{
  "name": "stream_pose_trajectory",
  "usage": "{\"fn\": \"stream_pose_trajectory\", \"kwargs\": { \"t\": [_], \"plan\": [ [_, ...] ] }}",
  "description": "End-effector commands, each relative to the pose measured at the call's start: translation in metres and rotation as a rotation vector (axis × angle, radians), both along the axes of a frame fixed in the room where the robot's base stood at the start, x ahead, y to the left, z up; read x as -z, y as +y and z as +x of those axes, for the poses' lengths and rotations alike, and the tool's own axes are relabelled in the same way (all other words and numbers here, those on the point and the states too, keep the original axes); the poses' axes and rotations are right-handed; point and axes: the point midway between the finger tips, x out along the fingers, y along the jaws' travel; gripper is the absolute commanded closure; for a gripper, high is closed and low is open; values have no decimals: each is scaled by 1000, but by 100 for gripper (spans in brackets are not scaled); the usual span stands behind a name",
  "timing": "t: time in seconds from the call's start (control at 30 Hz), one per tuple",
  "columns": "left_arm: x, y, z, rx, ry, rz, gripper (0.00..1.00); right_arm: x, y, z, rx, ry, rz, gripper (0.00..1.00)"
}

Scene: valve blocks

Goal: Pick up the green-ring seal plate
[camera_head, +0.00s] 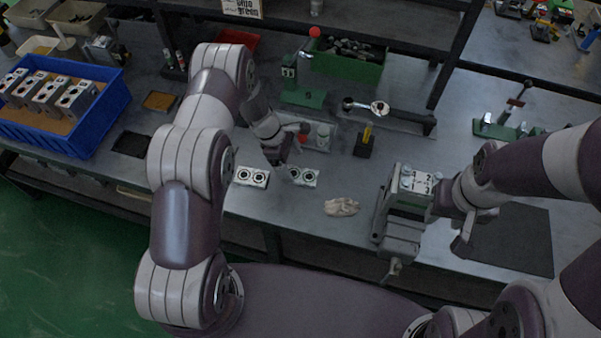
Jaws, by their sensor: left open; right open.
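Two small seal plates lie side by side on the bench in front of me. The left plate (252,178) is pale with dark rings. The right plate (304,178) looks pale with greenish rings, so it appears to be the green-ring one. My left gripper (284,161) points down just above and behind the right plate's left end. It is open, and contact with the plate cannot be told. My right gripper (449,203) is open beside a numbered metal block (416,182) held in a vise (401,226). Whether it touches the block is unclear.
A crumpled cloth (341,206) lies right of the plates. A yellow-handled tool in a black holder (364,146), a torque wrench (389,112) and a green press (303,94) stand behind. A blue crate (107,112) of metal blocks is at left. A dark mat (512,240) lies at right.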

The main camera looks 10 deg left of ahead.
Motion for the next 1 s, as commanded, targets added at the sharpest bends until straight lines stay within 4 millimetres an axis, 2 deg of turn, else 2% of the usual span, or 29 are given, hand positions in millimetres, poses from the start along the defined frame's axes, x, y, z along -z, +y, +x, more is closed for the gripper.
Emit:
{"fn": "stream_pose_trajectory", "kwargs": {
  "t": [0.1,0.2,0.3,0.47,0.5,0.53,0.7,1.0],
  "plan": [
    [18,-7,-2,2,5,0,11,-16,0,0,0,0,0,57],
    [35,-13,-2,3,2,0,11,-18,0,0,0,-1,0,57],
    [43,-16,-1,4,1,1,11,-19,0,0,0,0,0,57],
    [44,-16,-1,3,0,1,11,-18,0,0,0,0,0,57],
    [44,-16,-1,3,0,1,14,-18,0,0,0,0,0,57],
    [44,-16,-1,3,0,1,24,-18,0,0,0,0,0,57],
    [44,-16,-1,3,0,1,79,-18,0,0,0,-1,0,57],
    [42,-16,0,4,-2,1,79,-17,0,0,0,-1,0,57]
  ]
}}
